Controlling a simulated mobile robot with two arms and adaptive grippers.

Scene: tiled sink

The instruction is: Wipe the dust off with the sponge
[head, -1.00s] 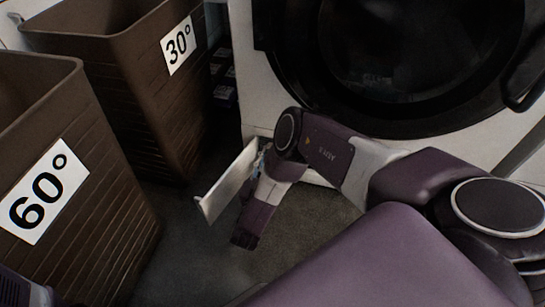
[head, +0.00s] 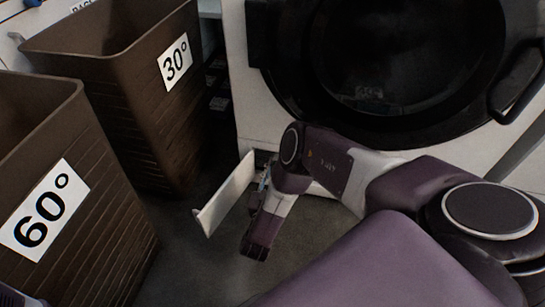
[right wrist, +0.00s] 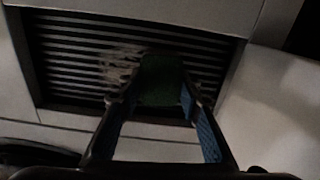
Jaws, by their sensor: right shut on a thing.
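My right gripper (right wrist: 155,90) is shut on a green sponge (right wrist: 163,80) in the right wrist view. The sponge is in front of a dark slatted grille (right wrist: 75,55). I cannot tell whether it touches the slats. A pale patch of dust (right wrist: 117,66) lies on the slats just left of the sponge. In the head view my right arm reaches down to the low open flap (head: 224,195) of the washing machine. The sponge and dust are hidden there.
The white washing machine (head: 252,110) with its round dark door (head: 400,60) stands behind my right arm. Brown baskets marked 30° (head: 135,100) and 60° (head: 95,170) stand to the left. Dark floor (head: 185,250) is free between the baskets and my arm.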

